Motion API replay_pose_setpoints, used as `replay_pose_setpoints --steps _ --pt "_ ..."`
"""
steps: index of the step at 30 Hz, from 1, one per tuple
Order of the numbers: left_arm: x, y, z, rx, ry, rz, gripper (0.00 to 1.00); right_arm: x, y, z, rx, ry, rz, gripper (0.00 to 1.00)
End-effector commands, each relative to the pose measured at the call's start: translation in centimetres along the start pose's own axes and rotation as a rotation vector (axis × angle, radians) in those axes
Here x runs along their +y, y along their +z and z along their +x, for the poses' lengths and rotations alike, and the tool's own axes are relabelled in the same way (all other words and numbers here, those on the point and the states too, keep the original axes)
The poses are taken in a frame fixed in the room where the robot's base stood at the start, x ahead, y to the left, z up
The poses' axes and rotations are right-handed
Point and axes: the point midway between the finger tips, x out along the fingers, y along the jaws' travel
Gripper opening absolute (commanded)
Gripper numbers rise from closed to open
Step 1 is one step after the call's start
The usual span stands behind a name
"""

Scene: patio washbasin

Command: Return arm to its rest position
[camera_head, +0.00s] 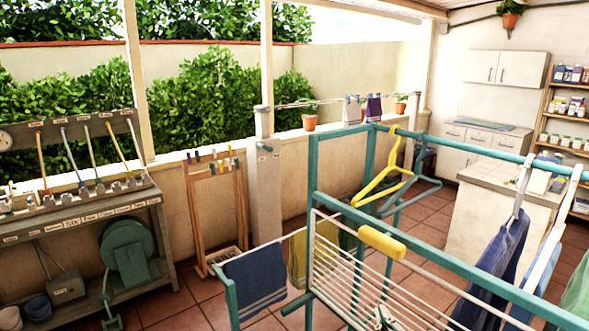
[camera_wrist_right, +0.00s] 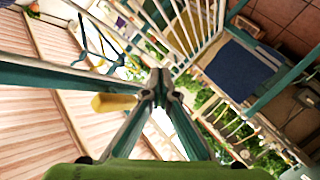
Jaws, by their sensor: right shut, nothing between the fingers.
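My right gripper (camera_head: 384,318) shows only in small part at the bottom edge of the head view, among the white rods of the drying rack. In the right wrist view its fingers (camera_wrist_right: 160,78) meet at the tips, shut with nothing between them. The teal drying rack (camera_head: 450,272) stands close around it in the head view. A yellow grip (camera_head: 381,243) sits on the rack's front bar; it also shows in the wrist view (camera_wrist_right: 112,102), left of the fingers. My left gripper is not in view.
A yellow hanger (camera_head: 383,186) and blue clothes (camera_head: 495,262) hang on the rack. A dark blue towel (camera_head: 256,281) hangs at its left. A workbench (camera_head: 85,215) stands at the left, a white counter (camera_head: 497,215) at the right. Some tiled floor (camera_head: 175,303) is clear.

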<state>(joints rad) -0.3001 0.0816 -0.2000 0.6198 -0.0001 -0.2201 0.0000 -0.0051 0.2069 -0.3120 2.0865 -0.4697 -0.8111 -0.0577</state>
Motion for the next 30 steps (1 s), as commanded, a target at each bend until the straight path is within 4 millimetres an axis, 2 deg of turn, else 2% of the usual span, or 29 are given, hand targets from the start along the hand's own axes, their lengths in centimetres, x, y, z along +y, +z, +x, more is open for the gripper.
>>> replay_pose_setpoints --steps 1,3,6,9,15,22,30 --pt "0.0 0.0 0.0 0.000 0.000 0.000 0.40 -1.5 3.3 -1.8 -0.098 -0.049 0.060 0.00" --pt "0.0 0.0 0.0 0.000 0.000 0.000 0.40 -3.5 7.5 -4.6 -0.232 -0.117 0.137 0.00" --pt "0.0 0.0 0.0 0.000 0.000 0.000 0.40 -6.1 12.3 -9.1 -0.408 -0.209 0.229 0.00" --pt "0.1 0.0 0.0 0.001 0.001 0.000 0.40 -8.2 15.4 -13.2 -0.546 -0.284 0.291 0.00" --pt "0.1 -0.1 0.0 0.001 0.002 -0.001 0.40 -10.8 19.1 -20.1 -0.746 -0.398 0.369 0.00" --pt "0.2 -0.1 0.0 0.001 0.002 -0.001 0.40 -12.8 21.3 -27.3 -0.929 -0.508 0.427 0.00" --pt "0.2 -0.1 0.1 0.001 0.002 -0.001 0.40 -17.0 25.9 -24.5 -0.953 -0.520 0.418 0.00"
